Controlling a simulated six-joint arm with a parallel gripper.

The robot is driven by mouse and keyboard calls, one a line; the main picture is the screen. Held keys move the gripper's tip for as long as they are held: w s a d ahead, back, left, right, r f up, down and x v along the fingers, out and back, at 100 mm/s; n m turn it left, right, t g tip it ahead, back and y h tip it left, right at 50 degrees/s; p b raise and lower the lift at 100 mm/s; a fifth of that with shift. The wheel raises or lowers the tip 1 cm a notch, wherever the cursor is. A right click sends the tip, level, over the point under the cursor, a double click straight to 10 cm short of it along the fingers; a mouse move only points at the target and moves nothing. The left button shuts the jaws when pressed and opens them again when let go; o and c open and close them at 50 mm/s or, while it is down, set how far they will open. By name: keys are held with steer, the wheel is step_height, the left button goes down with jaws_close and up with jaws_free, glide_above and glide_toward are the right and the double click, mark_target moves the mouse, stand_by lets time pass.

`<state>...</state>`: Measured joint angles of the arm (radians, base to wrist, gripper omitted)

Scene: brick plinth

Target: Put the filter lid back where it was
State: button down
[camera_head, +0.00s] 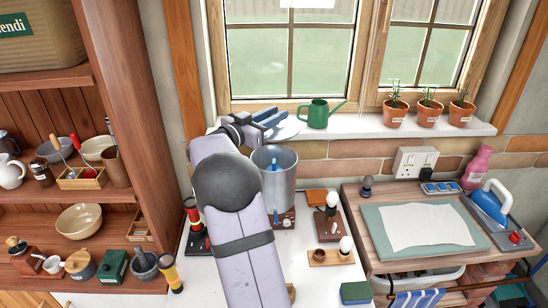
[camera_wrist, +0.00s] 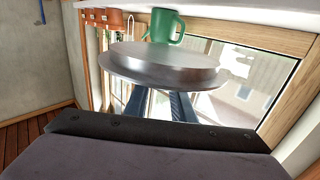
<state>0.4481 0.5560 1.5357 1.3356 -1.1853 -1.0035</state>
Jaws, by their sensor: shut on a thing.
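The filter lid is a shiny round metal disc (camera_head: 288,130), also large in the wrist view (camera_wrist: 160,65). My gripper (camera_head: 272,118) is shut on it, with blue fingers below the disc in the wrist view (camera_wrist: 172,106). In the head view the lid is up near the window sill, apart from the filter and beyond its rim. The filter is a tall grey metal cylinder (camera_head: 285,185) standing on the white counter, its top open. A blue upright piece shows inside it, and my arm hides its left side.
A green watering can (camera_head: 318,114) stands on the sill (camera_head: 358,125) close to the lid, with potted plants (camera_head: 428,112) to the right. Wooden stands with bulb-like tops (camera_head: 331,205) are right of the filter. A peppermill-like red and black item (camera_head: 193,215) is left.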

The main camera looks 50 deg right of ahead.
steer(key=shift+f+p, duration=1.5)
steer(key=shift+f, duration=3.45)
steer(key=shift+f, duration=0.1)
steer(key=shift+f+b, duration=0.35)
steer(key=shift+b, duration=0.05)
steer(key=c, duration=1.5)
jaws_free()
steer(key=shift+r, duration=0.1)
steer(key=shift+r+p, duration=0.45)
steer(key=shift+r, duration=0.05)
steer(key=a+b, duration=0.4)
steer(key=a, duration=0.8)
steer(key=shift+f+b, duration=0.15)
steer(key=shift+b, duration=0.15)
